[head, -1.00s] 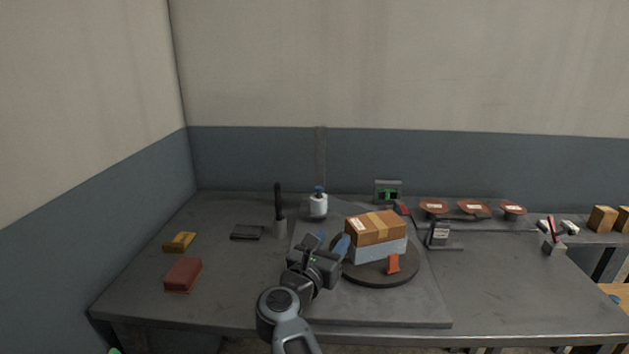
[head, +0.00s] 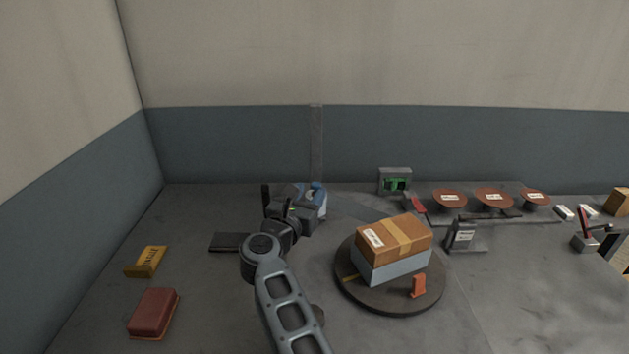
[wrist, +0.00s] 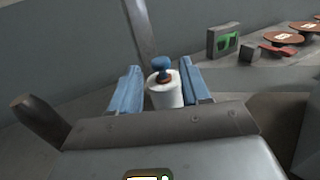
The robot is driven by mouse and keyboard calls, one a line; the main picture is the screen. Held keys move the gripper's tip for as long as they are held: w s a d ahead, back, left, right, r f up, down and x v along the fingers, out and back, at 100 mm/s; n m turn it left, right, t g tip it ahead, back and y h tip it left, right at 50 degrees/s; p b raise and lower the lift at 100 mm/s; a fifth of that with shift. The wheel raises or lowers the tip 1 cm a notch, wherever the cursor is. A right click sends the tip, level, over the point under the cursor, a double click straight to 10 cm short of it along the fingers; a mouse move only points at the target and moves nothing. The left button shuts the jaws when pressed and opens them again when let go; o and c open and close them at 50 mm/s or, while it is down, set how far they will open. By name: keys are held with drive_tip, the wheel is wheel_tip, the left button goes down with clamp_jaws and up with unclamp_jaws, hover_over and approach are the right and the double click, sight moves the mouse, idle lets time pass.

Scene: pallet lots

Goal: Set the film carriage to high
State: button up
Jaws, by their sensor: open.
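The film carriage shows in the wrist view as a white roll (wrist: 164,93) with a blue knob (wrist: 162,66) on top. It stands upright in front of a grey vertical mast (wrist: 140,32), and it looks low, near the mast's foot. The mast also shows against the wall in the head view (head: 316,145). My gripper (wrist: 160,88) is open, with one blue finger on each side of the roll. I cannot tell whether the fingers touch it. In the head view my gripper (head: 318,198) covers most of the roll.
A taped brown box on a pale blue one (head: 394,240) sits on a round turntable (head: 375,296) to the right. A green-marked panel (head: 395,181) and several brown discs (head: 450,198) stand along the back. A yellow block (head: 146,261) and a red block (head: 154,312) lie left.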

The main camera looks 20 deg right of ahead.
sight(314, 186)
drive_tip(key=x, duration=0.5)
clamp_jaws()
idle(0.4)
